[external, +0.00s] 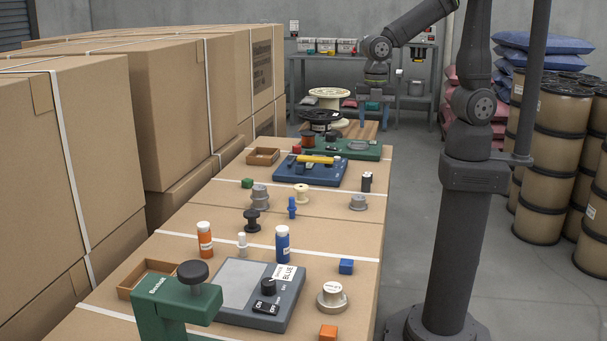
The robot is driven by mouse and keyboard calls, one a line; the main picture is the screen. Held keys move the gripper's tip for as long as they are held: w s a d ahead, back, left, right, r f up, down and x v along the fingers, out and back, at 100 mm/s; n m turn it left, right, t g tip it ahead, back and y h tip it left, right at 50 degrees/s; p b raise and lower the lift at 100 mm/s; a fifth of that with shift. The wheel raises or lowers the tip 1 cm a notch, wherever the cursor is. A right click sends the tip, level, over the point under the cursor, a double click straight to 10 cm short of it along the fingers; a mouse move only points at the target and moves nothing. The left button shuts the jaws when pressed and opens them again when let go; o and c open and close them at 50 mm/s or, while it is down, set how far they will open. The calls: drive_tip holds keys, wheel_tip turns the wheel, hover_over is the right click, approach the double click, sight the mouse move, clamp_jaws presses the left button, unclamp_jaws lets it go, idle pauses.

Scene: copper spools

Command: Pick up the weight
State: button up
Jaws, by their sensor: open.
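I cannot tell for certain which piece is the weight. A silver stepped disc with a pale round top (332,297) stands at the near right of the cardboard-covered bench. A grey stepped metal piece (260,197) stands left of the middle. My gripper (374,122) is open and points down, high over the far end of the bench. Nothing shows between its fingers, and it is well away from these pieces.
A green press (175,305), a grey switch box (250,290), an orange bottle (205,240) and a blue bottle (283,245) crowd the near end. Blue (310,172) and green (355,150) devices fill the far end. Tall cartons (170,110) line the left.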

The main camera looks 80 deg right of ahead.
hover_over(370, 174)
drive_tip(key=f, duration=1)
drive_tip(key=shift+d, duration=0.2)
drive_tip(key=shift+w+f, duration=0.15)
drive_tip(key=shift+f, duration=1.45)
drive_tip(key=shift+w+f, duration=0.15)
drive_tip(key=shift+f, duration=1.45)
drive_tip(key=shift+a, duration=0.1)
clamp_jaws()
drive_tip(key=shift+r, duration=0.1)
